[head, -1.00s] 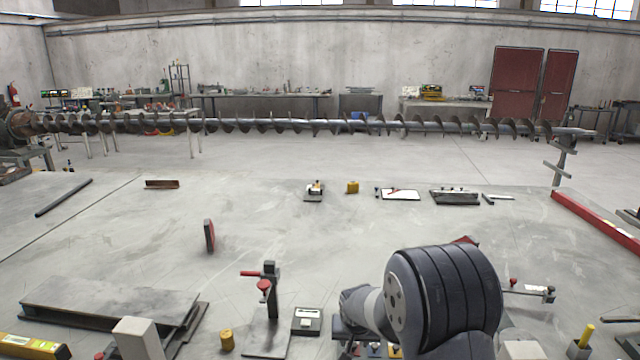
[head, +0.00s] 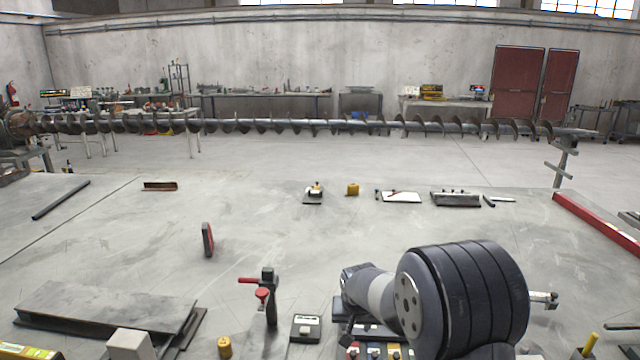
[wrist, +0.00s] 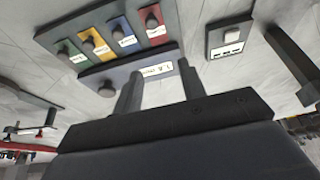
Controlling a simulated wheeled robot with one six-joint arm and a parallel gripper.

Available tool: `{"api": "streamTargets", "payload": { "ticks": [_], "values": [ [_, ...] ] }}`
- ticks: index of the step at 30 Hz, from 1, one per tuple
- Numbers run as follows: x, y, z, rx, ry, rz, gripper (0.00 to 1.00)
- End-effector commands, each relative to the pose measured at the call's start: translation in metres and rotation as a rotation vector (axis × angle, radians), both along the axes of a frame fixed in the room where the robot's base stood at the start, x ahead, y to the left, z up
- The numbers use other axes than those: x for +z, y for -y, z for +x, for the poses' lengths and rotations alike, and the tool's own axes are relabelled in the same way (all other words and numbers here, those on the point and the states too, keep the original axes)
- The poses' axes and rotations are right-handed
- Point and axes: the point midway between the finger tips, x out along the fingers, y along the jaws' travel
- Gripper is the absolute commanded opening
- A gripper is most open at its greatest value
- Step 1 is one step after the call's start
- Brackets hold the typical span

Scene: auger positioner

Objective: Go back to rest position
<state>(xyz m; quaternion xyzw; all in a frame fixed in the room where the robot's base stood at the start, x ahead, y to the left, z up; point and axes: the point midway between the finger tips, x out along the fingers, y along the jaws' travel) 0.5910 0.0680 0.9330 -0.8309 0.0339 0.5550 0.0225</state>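My gripper (wrist: 160,78) shows in the wrist view with its two fingers apart and nothing between them. Beyond the fingers is a control panel (wrist: 75,41) with green, yellow, blue and red sections, each with a knob. A blue-grey strip with a knob and a label (wrist: 158,70) lies nearer the fingers. I cannot tell whether the fingers touch it. In the head view my arm fills the lower right and hides my fingertips. The coloured panel shows partly below it (head: 374,352). The long auger (head: 300,125) spans the back, level.
A small switch box (head: 306,328) and a red-handled clamp stand (head: 269,297) are left of my arm. Steel plates (head: 105,308) lie at the lower left. A red beam (head: 600,226) runs along the right. The table's middle is largely clear.

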Motion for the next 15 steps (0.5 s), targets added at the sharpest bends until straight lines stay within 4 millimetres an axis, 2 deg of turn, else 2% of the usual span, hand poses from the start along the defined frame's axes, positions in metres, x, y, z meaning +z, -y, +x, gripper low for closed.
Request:
{"api": "streamTargets", "payload": {
  "ticks": [4, 15],
  "values": [
    [0.024, 0.001, -0.011, -0.001, 0.002, 0.001, 0.39],
    [0.064, 0.022, -0.055, -0.009, -0.003, 0.003, 0.39]
  ]
}}
